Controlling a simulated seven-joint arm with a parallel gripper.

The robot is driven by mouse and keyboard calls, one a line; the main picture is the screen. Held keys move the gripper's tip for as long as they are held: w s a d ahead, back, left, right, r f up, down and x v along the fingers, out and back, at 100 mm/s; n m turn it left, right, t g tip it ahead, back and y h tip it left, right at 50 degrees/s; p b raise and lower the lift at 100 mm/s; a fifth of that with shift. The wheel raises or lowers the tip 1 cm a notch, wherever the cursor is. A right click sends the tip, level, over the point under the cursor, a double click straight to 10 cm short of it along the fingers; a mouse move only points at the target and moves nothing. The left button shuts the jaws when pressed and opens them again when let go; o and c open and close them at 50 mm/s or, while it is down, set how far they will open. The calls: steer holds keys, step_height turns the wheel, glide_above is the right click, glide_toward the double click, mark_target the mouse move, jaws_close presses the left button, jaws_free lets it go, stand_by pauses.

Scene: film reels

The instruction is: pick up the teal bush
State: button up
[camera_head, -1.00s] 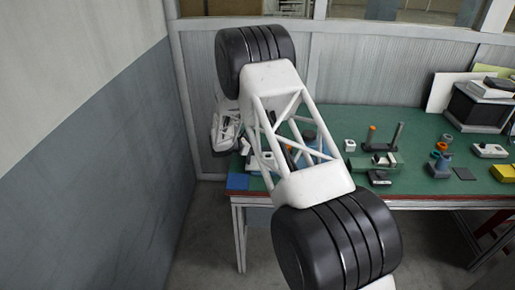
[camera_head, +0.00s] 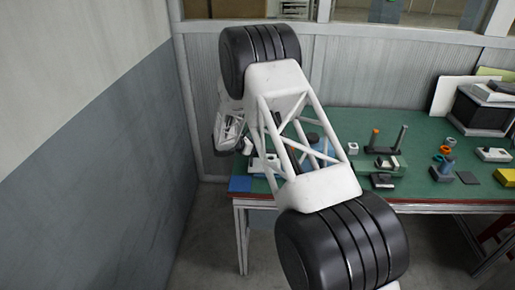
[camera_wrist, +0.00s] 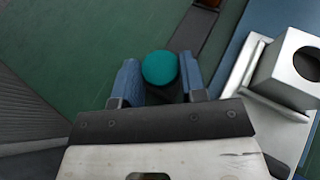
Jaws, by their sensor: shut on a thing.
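The teal bush (camera_wrist: 160,68) shows in the wrist view as a round teal top between the two blue fingers. My gripper (camera_wrist: 158,82) is shut on it, one finger on each side. Its lower part is dark and mostly hidden, so I cannot tell whether it touches the surface below. In the head view my own arm covers the gripper area, and I cannot make out the bush there.
A metal block with a round hole (camera_wrist: 298,66) stands close to the right of my gripper. The green bench top (camera_head: 340,123) carries several small parts, including a yellow block (camera_head: 506,177) at the right. A grey wall (camera_head: 90,180) stands at the left.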

steer(key=shift+r, duration=4.3)
steer(key=s+d+r, duration=0.2)
steer(key=s+d, duration=0.3)
steer(key=s, duration=0.6)
steer(key=shift+r, duration=0.3)
steer(key=shift+f, duration=0.15)
steer(key=shift+f, duration=2.75)
steer(key=shift+f, duration=0.6)
